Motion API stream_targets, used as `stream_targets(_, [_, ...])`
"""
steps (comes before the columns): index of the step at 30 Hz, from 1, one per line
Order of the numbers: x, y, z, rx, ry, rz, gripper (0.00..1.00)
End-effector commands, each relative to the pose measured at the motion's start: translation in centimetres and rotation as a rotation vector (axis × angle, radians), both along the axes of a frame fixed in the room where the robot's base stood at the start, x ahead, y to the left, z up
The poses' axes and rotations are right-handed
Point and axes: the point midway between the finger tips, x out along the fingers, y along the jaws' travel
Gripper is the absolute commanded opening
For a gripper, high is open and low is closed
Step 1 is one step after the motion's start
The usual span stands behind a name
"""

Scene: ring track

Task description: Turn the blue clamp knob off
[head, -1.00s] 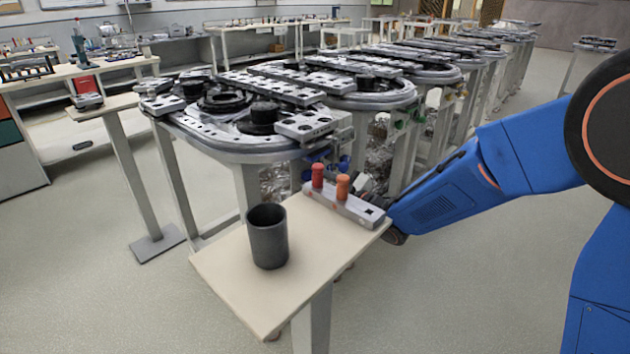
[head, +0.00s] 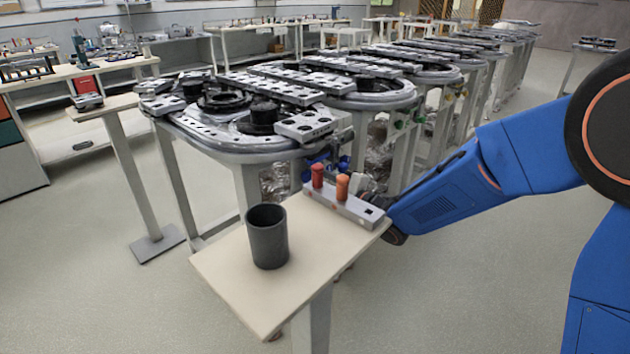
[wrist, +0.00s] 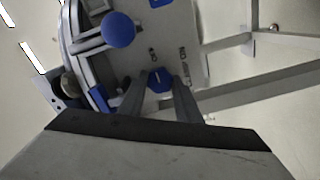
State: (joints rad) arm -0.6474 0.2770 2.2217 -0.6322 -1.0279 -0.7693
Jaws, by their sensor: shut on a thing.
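In the wrist view, the blue clamp knob (wrist: 158,79) sits on a grey panel between my gripper's two fingers. My gripper (wrist: 159,88) is shut on this knob. Small dark markings are on the panel above the knob, too small to read for sure. A larger round blue knob (wrist: 118,30) stands on the upper left of the panel. In the head view, blue parts (head: 343,163) show under the near edge of the ring track (head: 245,140). The gripper's fingertips are hidden there, behind the holder and my arm.
A small table (head: 225,265) stands in front, with a dark cup (head: 267,237) and a grey holder (head: 345,203) with a red peg (head: 318,176) and an orange peg (head: 342,187). My arm passes close to its right corner. Open floor lies to the left and front.

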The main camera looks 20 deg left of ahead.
Motion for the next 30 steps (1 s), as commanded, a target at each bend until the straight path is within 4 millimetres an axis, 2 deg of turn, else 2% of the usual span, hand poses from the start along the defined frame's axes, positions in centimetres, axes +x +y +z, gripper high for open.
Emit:
stream_targets(12, [-0.1,0.0,-0.1,-0.005,-0.005,0.001,0.08])
stream_targets(13, [-0.1,0.0,-0.1,-0.005,-0.005,0.001,0.35])
stream_targets(15, [-0.1,0.0,-0.1,-0.004,-0.005,0.001,0.49])
stream_targets(25, [-0.1,-0.2,0.0,-0.003,-0.005,0.000,0.49])
stream_targets(30, [-0.6,-1.7,0.0,-0.002,-0.006,-0.001,0.49])
